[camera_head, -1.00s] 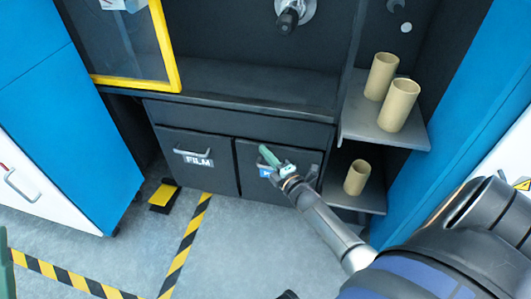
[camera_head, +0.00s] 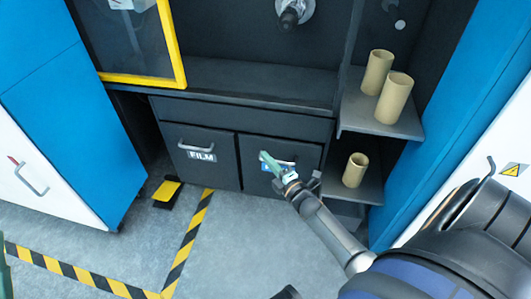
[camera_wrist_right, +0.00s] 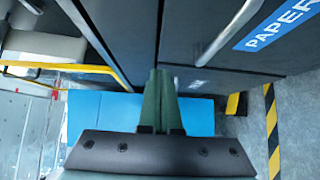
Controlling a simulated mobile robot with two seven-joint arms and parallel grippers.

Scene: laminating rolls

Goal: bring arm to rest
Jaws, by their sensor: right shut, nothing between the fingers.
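My right gripper (camera_head: 268,161) has green fingers and reaches in from the lower right of the head view. It is in front of the right cabinet door with the blue label, near that door's handle (camera_head: 285,162). In the right wrist view its fingers (camera_wrist_right: 160,98) are together with nothing between them. That view also shows the blue PAPER label (camera_wrist_right: 283,24) and a bar handle (camera_wrist_right: 230,35) to the right of the fingers; I see a gap between handle and fingers there. My left gripper does not show in the head view.
The left cabinet door marked FILM (camera_head: 201,156) is shut. Cardboard cores stand on the upper shelf (camera_head: 365,119), and one core (camera_head: 355,170) is on the lower shelf. A yellow-framed panel (camera_head: 177,45) is at upper left. A yellow-black pedal (camera_head: 167,191) and striped tape (camera_head: 185,250) are on the floor.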

